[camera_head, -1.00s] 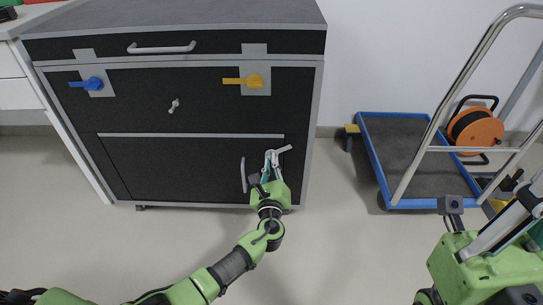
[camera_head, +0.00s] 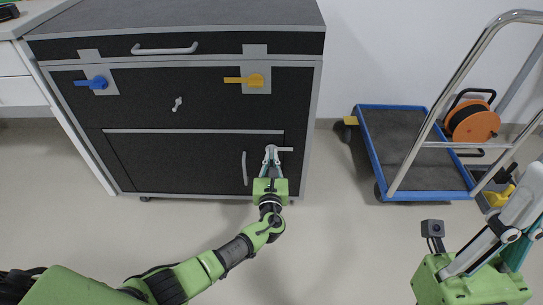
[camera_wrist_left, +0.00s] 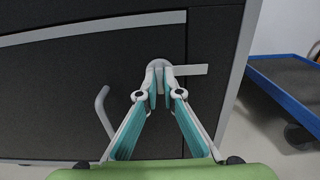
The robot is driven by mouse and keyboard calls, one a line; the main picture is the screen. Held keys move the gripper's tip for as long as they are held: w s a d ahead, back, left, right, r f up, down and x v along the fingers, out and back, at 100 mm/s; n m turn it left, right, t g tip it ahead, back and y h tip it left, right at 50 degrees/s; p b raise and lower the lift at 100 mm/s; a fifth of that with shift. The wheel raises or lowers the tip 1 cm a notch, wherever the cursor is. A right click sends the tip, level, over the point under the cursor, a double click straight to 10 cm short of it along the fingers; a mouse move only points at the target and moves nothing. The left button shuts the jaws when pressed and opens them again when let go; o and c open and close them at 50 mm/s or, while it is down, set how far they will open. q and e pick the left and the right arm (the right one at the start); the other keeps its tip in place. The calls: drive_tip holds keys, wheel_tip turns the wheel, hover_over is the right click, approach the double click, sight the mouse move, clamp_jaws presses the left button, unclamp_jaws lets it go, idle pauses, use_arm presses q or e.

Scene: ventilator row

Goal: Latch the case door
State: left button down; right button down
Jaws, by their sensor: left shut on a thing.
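The dark case door (camera_head: 180,163) is the lower front panel of the black case and looks closed, with a grey vertical bar handle (camera_head: 245,168) near its right side. A light grey latch lever (camera_head: 285,149) sits right of that handle and lies about level, pointing right. It also shows in the left wrist view (camera_wrist_left: 192,70), reaching across the seam beside the door. My left gripper (camera_head: 271,153) is shut on the latch at its pivot end, and its fingertips partly hide the pivot. My right gripper (camera_head: 512,222) is at the right edge, away from the case; its fingertips are unclear.
Above are a blue lever (camera_head: 97,83), a yellow lever (camera_head: 254,80), a small grey knob (camera_head: 177,104) and a drawer handle (camera_head: 164,49). The floor before the case is clear.

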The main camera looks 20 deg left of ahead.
idle(0.3)
use_arm(q)
drive_tip(key=c, duration=2.5)
unclamp_jaws()
drive_tip(key=shift+s, duration=0.1)
drive_tip(key=v, duration=1.2)
